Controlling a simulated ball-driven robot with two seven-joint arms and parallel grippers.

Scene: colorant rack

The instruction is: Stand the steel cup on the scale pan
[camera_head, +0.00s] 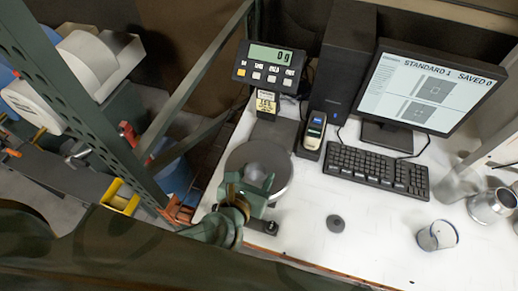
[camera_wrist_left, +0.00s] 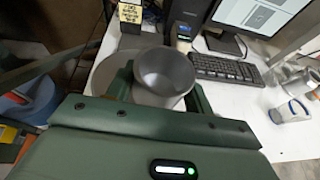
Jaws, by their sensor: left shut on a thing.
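The steel cup (camera_wrist_left: 165,75) is between the two fingers of my left gripper (camera_wrist_left: 160,92) in the left wrist view, its open mouth facing the camera. In the head view my left gripper (camera_head: 246,195) is over the front part of the scale pan (camera_head: 270,158), a round grey disc. The cup is hard to make out there. In the left wrist view part of the pan (camera_wrist_left: 110,62) shows behind and left of the cup. I cannot tell whether the cup touches the pan. The scale display (camera_head: 273,57) reads 0 g. My right gripper is not in view.
A scanner-like device (camera_head: 312,132) stands right of the pan, with a keyboard (camera_head: 378,168) and monitor (camera_head: 415,85) beyond. A green post (camera_head: 85,105) rises at left.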

